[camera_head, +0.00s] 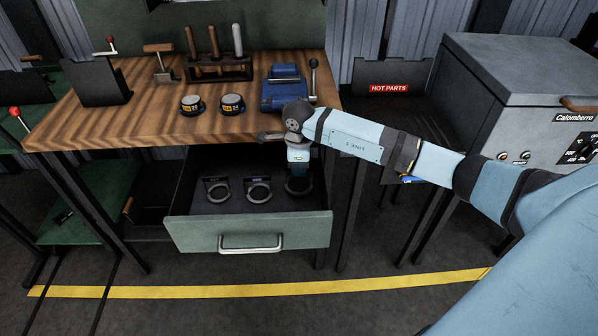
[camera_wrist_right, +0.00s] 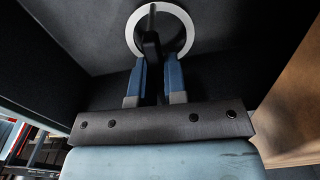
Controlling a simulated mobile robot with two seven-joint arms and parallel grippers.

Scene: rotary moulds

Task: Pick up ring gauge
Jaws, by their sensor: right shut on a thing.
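Three ring gauges lie in the open drawer in the head view: a left one (camera_head: 216,191), a middle one (camera_head: 258,190) and a right one (camera_head: 299,186). Each is a round ring with a dark handle plate. My right gripper (camera_head: 298,170) reaches down into the drawer over the right one and partly hides it. In the right wrist view, the pale ring (camera_wrist_right: 188,38) lies just beyond the fingertips, and my right gripper (camera_wrist_right: 153,72) is shut on its dark handle. My left gripper is not in view.
The drawer (camera_head: 247,232) is pulled out below the wooden bench (camera_head: 140,118). On the bench are a blue vise (camera_head: 283,90), two round tins (camera_head: 212,105) and a tool rack (camera_head: 218,70). A grey machine (camera_head: 500,90) stands at the right.

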